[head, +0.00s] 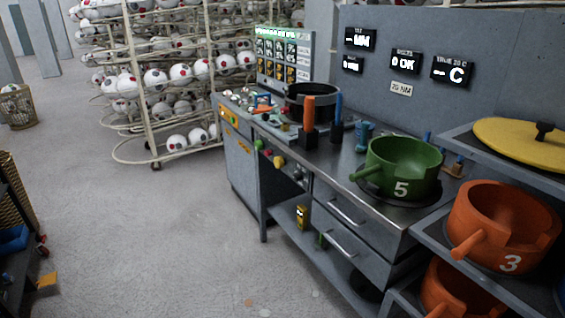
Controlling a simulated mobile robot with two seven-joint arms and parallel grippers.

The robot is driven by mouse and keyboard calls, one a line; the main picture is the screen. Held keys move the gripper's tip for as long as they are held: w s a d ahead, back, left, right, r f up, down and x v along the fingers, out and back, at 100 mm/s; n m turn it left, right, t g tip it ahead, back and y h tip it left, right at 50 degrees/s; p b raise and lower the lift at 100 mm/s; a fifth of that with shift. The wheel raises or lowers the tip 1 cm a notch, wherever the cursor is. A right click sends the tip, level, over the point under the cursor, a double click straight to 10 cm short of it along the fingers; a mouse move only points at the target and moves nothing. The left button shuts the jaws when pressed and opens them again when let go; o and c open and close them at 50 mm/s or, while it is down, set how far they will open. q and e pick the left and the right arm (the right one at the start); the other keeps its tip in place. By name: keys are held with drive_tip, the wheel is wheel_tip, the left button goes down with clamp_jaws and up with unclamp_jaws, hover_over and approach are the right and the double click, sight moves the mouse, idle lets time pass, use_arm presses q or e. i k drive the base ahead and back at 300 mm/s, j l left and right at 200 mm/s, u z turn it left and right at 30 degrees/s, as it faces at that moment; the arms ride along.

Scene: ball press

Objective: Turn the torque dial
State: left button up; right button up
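A workbench (350,178) of grey metal runs from the left middle to the right. None carries a label I can read, so I cannot tell which one is the torque dial. A wall sign reading "20 NM" (401,89) hangs below black displays (405,62). Neither of my grippers shows in the head view.
A green pot marked 5 (402,160) and a black pot (309,98) stand on the bench. A shelf at the right holds an orange pot marked 3 (500,225). A ball rack (150,100) stands behind. The floor (150,240) left of the bench is clear.

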sight(298, 177)
drive_tip(key=i+j+z, duration=0.1)
drive_tip(key=i, duration=1.15)
drive_tip(key=i+z, duration=0.15)
drive_tip(key=z, duration=0.95)
